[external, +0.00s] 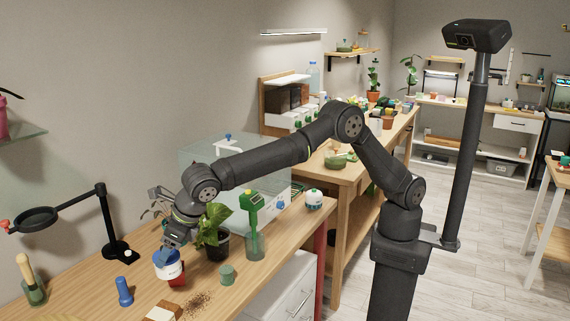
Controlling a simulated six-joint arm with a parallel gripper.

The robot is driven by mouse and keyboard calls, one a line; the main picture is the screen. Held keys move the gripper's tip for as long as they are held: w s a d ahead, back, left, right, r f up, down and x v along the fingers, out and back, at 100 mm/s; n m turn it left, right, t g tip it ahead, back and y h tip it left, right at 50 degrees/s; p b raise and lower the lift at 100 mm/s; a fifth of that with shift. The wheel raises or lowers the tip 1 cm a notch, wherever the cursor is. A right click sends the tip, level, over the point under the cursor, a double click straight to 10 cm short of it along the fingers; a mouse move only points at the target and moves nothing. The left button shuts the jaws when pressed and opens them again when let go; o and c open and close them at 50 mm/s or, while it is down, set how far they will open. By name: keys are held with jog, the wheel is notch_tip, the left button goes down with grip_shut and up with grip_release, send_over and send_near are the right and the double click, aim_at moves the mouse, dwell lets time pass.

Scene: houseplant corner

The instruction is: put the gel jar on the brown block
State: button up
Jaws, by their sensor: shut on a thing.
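My gripper (171,252) points down over the near bench, shut on a white jar with a blue top (168,268), which I take to be the gel jar. Its fingers partly cover the jar's top. A small red shape (177,281) shows just under and beside the jar; I cannot tell whether they touch. A low block with a brown side and a pale top (163,313) lies at the bottom edge of the external view, partly cut off; it may be the brown block. The gripper and jar are behind it in the picture.
A blue peg-like item (124,291) stands left. Brown crumbs (198,303) lie near the front. A magnifier stand (113,250) is further left.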

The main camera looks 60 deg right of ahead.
jog(key=shift+s+a+f, duration=0.4)
jog(key=shift+a+f, duration=0.35)
jog(key=shift+f, duration=0.4)
jog(key=shift+s+a+f, duration=0.4)
jog(key=shift+a+f, duration=0.3)
jog(key=shift+f, duration=0.45)
jog(key=shift+s+a+f, duration=0.4)
jog(key=shift+a+f, duration=0.35)
jog(key=shift+f, duration=0.4)
jog(key=shift+f, duration=0.15)
jog(key=o, duration=1.6)
jog(key=v, duration=1.2)
